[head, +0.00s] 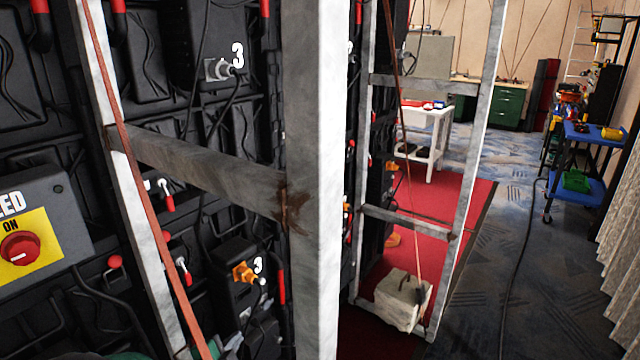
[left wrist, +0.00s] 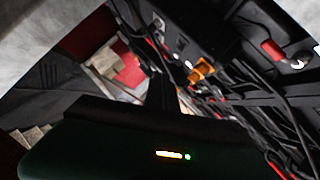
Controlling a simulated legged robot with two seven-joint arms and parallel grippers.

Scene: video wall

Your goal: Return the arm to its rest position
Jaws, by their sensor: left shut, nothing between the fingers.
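My left gripper (left wrist: 161,90) shows in the left wrist view as a dark body with a small orange and green light, and narrow dark fingers beyond it. The fingers are shut with nothing between them. In the head view only a dark green sliver, which looks like part of my left arm, shows at the bottom left edge. My right gripper is in neither view.
A grey metal frame (head: 315,180) stands close in front of the black video wall panels (head: 60,130). A grey box with a red knob (head: 20,248) is at left. A weight block (head: 400,300) sits at the frame's foot. Carpet at right is open, before a blue cart (head: 590,135).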

